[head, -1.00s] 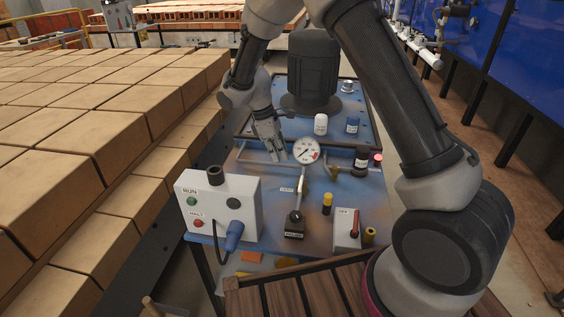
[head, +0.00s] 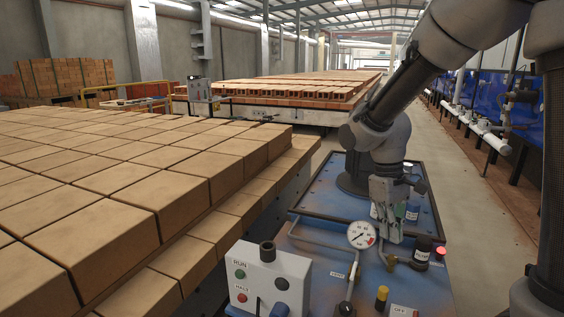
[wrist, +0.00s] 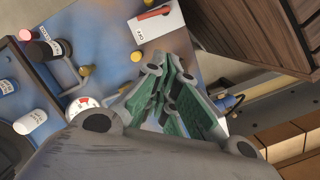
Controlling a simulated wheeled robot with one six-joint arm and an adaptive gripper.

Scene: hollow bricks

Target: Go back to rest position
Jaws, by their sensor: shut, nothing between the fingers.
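My gripper (head: 389,232) hangs from my arm above the blue machine table (head: 325,240), fingers pointing down. It is just right of the round pressure gauge (head: 361,235) in the head view. In the wrist view my gripper (wrist: 172,92) shows its green-padded fingers close together with nothing between them. The blue table lies below the fingers there, and the gauge (wrist: 82,104) is partly hidden by my wrist.
Stacked tan bricks (head: 130,200) fill the left. A white RUN/HALT box (head: 268,277) stands at the table's front left. Small bottles (head: 413,210), a black-capped valve (head: 423,248) and a red lamp (head: 440,252) sit near my gripper. Floor is clear at right.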

